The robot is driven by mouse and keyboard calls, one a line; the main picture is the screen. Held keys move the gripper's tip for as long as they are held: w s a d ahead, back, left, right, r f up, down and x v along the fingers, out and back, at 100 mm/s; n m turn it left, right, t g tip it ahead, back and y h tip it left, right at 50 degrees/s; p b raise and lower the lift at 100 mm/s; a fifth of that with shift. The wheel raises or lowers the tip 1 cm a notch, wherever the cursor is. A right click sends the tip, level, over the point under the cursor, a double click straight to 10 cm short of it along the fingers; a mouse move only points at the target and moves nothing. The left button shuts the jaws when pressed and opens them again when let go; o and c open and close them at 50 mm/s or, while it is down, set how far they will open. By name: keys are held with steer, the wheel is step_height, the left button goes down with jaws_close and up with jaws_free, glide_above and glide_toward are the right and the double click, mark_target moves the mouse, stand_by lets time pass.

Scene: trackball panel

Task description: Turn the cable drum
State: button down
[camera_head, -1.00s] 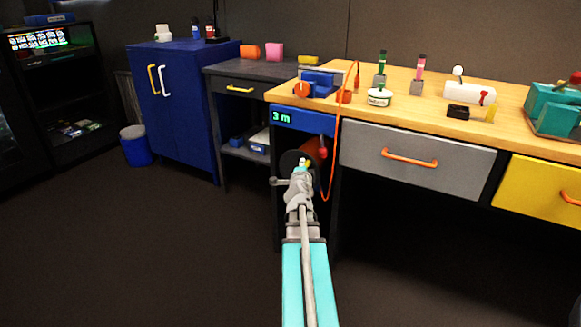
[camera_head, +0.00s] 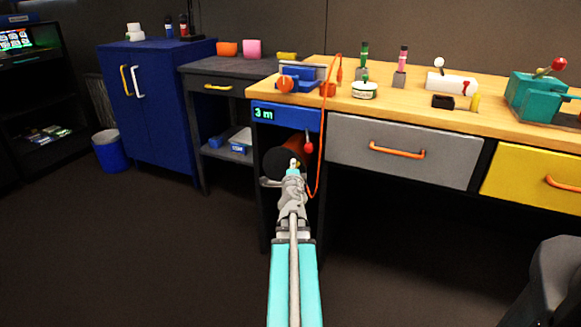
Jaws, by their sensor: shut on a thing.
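The cable drum (camera_head: 283,159) sits in the dark bay under the left end of the wooden bench, with a black round face and an orange part behind it. A blue panel (camera_head: 284,115) above it shows "3 m". An orange cable (camera_head: 319,165) runs from the bench top down beside the bay. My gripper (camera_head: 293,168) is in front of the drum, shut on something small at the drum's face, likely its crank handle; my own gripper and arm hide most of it. A grey bar (camera_head: 269,183) shows just left of the gripper.
The wooden bench (camera_head: 400,110) carries a blue device, bottles and a teal machine (camera_head: 540,97). A grey drawer (camera_head: 400,152) and a yellow drawer (camera_head: 535,187) are right of the bay. A dark chair-like thing (camera_head: 550,285) stands at lower right.

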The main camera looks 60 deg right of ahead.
steer(key=shift+s+d, duration=0.15)
steer(key=shift+s, duration=0.05)
steer(key=shift+c, duration=2.4)
jaws_free()
steer(key=shift+w, duration=0.1)
steer(key=shift+a, duration=0.2)
steer(key=shift+w+r, duration=0.1)
